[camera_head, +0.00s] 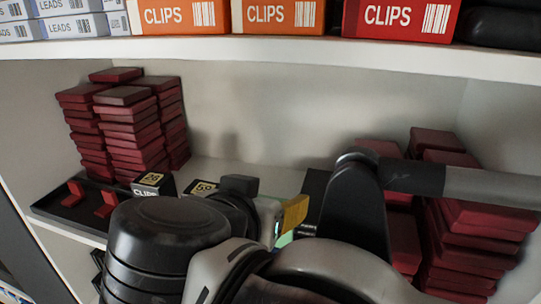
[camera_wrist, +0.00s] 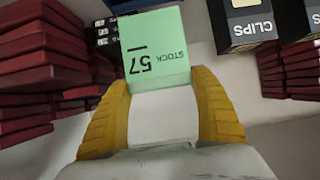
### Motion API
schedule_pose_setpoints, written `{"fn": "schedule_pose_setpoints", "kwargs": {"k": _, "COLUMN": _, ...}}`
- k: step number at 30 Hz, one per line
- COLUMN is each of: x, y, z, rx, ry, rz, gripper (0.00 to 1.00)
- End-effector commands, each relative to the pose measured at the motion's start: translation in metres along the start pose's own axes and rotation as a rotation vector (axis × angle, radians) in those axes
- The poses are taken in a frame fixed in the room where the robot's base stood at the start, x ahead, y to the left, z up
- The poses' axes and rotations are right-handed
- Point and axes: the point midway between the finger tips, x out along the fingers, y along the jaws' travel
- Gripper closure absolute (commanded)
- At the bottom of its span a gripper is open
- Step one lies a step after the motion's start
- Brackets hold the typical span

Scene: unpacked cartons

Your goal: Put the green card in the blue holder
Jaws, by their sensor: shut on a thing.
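The green card (camera_wrist: 156,42), printed "STOCK 57" upside down in the wrist view, sits between the yellow fingers of my gripper (camera_wrist: 160,82). The gripper is shut on its near end. In the head view one yellow finger of my gripper (camera_head: 294,214) shows, with a small piece of the green card (camera_head: 284,240) below it. My own arm hides most of the card there. I cannot make out a blue holder in either view.
Stacks of dark red boxes stand on the shelf at left (camera_head: 130,125) and right (camera_head: 470,225). A dark tray (camera_head: 55,212) and black cartons (camera_head: 153,184) stand at left. Orange and red clip boxes (camera_head: 400,18) line the upper shelf (camera_head: 300,50). The shelf's back middle is bare.

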Motion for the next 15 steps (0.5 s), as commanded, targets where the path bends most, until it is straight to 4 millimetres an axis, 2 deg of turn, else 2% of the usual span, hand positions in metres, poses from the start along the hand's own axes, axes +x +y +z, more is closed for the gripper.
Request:
{"fn": "schedule_pose_setpoints", "kwargs": {"k": 10, "x": 0.022, "y": 0.000, "z": 0.040, "rx": 0.000, "ry": 0.000, "rz": 0.000, "gripper": 0.53}}
{"fn": "schedule_pose_setpoints", "kwargs": {"k": 15, "x": 0.025, "y": 0.000, "z": 0.047, "rx": 0.000, "ry": 0.000, "rz": 0.000, "gripper": 0.53}}
